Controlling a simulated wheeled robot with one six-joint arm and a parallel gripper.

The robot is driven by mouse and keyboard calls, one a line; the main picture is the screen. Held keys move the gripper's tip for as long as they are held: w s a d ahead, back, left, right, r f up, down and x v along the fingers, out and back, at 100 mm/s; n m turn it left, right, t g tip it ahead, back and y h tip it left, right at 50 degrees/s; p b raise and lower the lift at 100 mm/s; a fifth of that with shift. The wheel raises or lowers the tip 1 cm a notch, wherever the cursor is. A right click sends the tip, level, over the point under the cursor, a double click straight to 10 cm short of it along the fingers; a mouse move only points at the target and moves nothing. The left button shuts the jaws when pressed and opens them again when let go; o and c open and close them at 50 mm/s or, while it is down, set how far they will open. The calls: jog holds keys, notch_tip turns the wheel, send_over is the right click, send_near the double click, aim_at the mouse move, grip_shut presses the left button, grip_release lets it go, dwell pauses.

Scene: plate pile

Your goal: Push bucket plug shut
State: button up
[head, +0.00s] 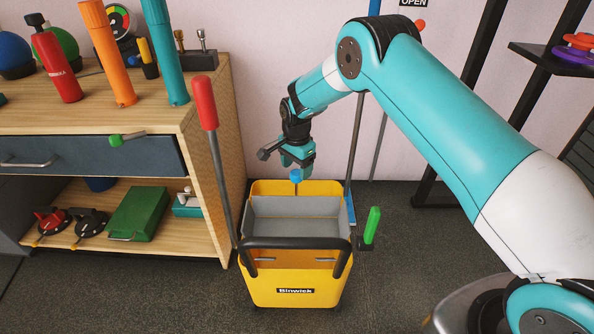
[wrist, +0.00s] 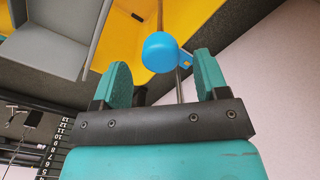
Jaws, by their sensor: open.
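The yellow bucket (head: 262,290) stands upright on the floor, labelled "Binwick", with a grey insert (head: 300,208) in its top. A blue rounded knob (head: 296,175), seemingly the plug, is at the bucket's back rim. In the wrist view the blue knob (wrist: 163,54) has a small side tab and a thin metal rod by it. My gripper (head: 296,162) is just above the knob. In the wrist view my gripper (wrist: 162,72) is open, with the knob just past and between its teal fingertips, and no grip on it. How far the plug sits in is unclear.
A red-handled lever (head: 205,105) rises at the bucket's left and a green handle (head: 373,222) at its right. A black push bar (head: 295,243) crosses its front. A wooden shelf unit (head: 205,130) stands left. The pale wall (head: 270,70) is behind; floor is clear in front.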

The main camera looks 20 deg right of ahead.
aim_at(297, 173)
notch_tip(297, 173, up, 15)
jog(key=p, duration=0.4)
jog(key=shift+f, duration=0.2)
jog(key=shift+r, duration=0.1)
jog(key=s+a+r+n+y, duration=0.1)
jog(key=s+a+r+n, duration=0.1)
jog(key=s+r+n, duration=0.55)
jog(key=s+a+r+n+y, duration=0.1)
jog(key=s+r+n, duration=0.3)
jog(key=s, duration=0.6)
jog(key=s+a+r+n+y, duration=0.1)
jog(key=s+r+n, duration=0.25)
jog(key=s, duration=0.75)
jog(key=s+r+n+y, duration=0.1)
jog(key=s+r+n, duration=0.3)
jog(key=s, duration=0.6)
notch_tip(297, 173, up, 33)
jog(key=p, duration=3.4)
jog(key=shift+s+a+n, duration=0.2)
jog(key=shift+s+n, duration=0.1)
jog(key=shift+s, duration=0.05)
